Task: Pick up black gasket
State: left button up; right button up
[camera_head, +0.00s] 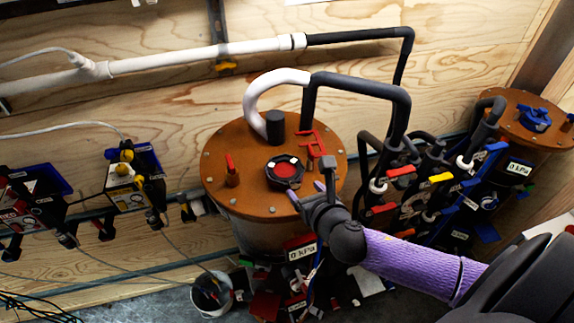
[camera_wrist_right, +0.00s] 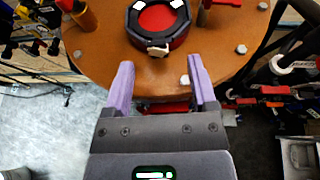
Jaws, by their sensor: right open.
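The black gasket (camera_head: 284,171) is a dark ring around a red centre, lying on the brown round lid (camera_head: 226,153) of a tank. In the right wrist view the black gasket (camera_wrist_right: 133,27) sits at the top, with white patches on it and a small pale tab at its near edge. My right gripper (camera_head: 306,192) is open and empty at the near edge of the lid, just short of the gasket. In the right wrist view its two purple fingers (camera_wrist_right: 159,80) are apart and point toward the gasket. My left gripper is not in view.
A black pipe (camera_head: 360,84) and white pipe (camera_head: 262,92) rise over the lid. A second tank with a blue fitting (camera_head: 535,119) is at right.

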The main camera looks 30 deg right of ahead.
aim_at(296, 182)
jog(key=x, duration=0.5)
jog(key=shift+w+a+f, duration=0.1)
jog(key=shift+w+a, duration=0.1)
jog(key=shift+w, duration=0.1)
jog(key=shift+s, duration=0.1)
grip_shut()
